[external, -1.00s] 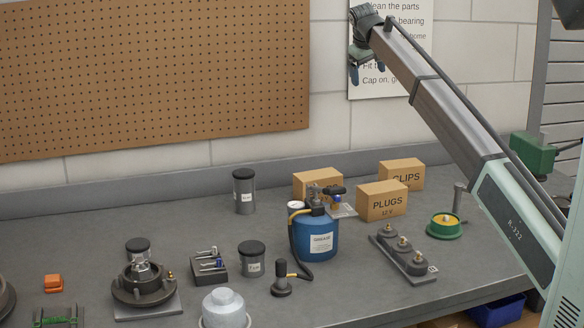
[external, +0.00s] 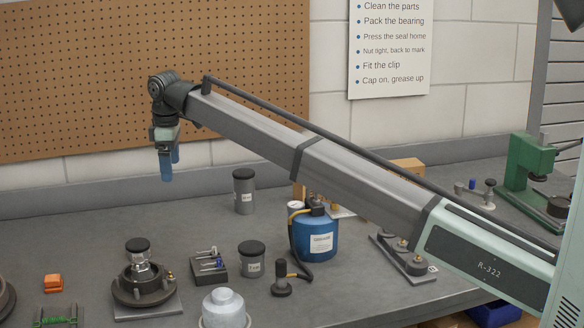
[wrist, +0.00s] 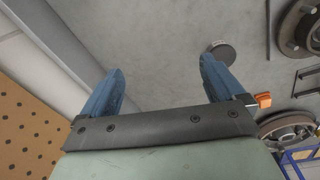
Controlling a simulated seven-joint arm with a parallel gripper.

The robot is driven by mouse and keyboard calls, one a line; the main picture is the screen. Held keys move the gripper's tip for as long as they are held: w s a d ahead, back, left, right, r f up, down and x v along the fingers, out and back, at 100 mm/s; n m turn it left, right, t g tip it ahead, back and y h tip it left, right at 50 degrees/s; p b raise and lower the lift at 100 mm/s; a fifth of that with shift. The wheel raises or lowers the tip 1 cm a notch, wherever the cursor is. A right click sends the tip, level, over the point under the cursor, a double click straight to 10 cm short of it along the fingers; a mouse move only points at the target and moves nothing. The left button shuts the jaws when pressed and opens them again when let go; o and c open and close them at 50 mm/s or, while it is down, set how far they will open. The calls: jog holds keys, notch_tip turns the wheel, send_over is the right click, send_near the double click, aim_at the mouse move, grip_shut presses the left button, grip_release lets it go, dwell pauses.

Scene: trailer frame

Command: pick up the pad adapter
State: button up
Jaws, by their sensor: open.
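I cannot pick out the pad adapter with certainty. A dark rack (external: 415,269) with several upright metal fittings stands on the bench at the right in the external view, partly hidden behind my arm. A small black fitting (external: 282,284) stands at the end of the hose from the blue grease pump (external: 318,238). My gripper (external: 167,176) hangs above the back left of the bench, pointing down, well away from both. In the wrist view its blue fingers (wrist: 162,68) are apart with only bench top between them.
A dark-lidded canister (external: 244,191) stands right of my gripper. A hub with a jar (external: 138,275), a tool block (external: 210,264), another canister (external: 251,259) and an orange block (external: 53,282) stand nearer the front. The pegboard wall (external: 100,70) rises behind. A green press (external: 527,165) is at far right.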

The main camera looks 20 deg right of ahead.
aim_at(137, 244)
jog(key=s+a+f+n+g, duration=0.1)
jog(key=s+a+f+n, duration=0.25)
jog(key=s+a, duration=0.6)
jog(key=shift+m, duration=0.45)
jog(key=f, duration=0.4)
jog(key=a+f, duration=0.1)
jog(key=f, duration=0.9)
jog(key=shift+w+a, duration=0.25)
jog(key=shift+w, duration=0.15)
jog(key=c, duration=1.4)
